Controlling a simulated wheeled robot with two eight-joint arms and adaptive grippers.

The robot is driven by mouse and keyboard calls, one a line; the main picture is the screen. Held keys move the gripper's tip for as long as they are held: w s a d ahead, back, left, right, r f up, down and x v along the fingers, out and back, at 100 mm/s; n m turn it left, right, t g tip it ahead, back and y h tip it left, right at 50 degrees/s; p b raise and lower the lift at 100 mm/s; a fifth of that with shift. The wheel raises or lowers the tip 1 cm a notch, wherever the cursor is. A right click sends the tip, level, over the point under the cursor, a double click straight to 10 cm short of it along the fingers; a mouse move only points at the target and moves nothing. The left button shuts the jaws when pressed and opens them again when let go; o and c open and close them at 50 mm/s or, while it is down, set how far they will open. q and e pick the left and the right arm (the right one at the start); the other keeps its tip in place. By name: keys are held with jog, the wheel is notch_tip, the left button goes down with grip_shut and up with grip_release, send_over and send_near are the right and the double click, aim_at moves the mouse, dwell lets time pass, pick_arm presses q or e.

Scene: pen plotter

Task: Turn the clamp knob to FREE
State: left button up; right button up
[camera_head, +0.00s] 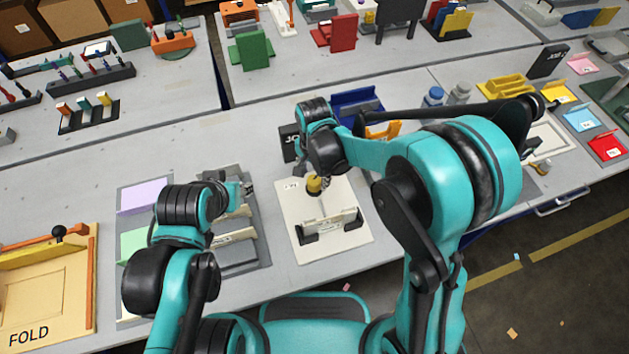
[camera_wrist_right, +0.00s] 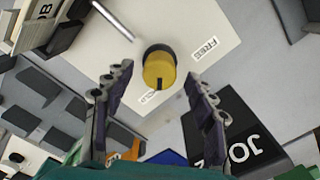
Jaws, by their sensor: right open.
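The clamp knob (camera_head: 314,185) is yellow with a dark base and stands on the white plotter plate (camera_head: 350,243). In the right wrist view the knob (camera_wrist_right: 159,67) lies just ahead of my right gripper (camera_wrist_right: 160,90), roughly centred between its two spread fingers. The fingers are open and do not appear to touch it. A FREE label (camera_wrist_right: 204,49) is printed to the right of the knob, and a second label, partly hidden, lies below it. My left gripper (camera_head: 243,188) is over the grey trays at the left; its fingers are too small to judge.
A holder with a pale bar (camera_head: 330,224) stands on the plate in front of the knob. A black block marked JO (camera_wrist_right: 235,130) lies near my right fingers. A wooden FOLD board (camera_head: 45,300) is at far left. Blue and orange bins stand behind the plate.

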jog(key=shift+f+b, duration=0.3)
jog(key=shift+f, duration=0.95)
jog(key=c, duration=1.2)
jog(key=shift+o, duration=0.2)
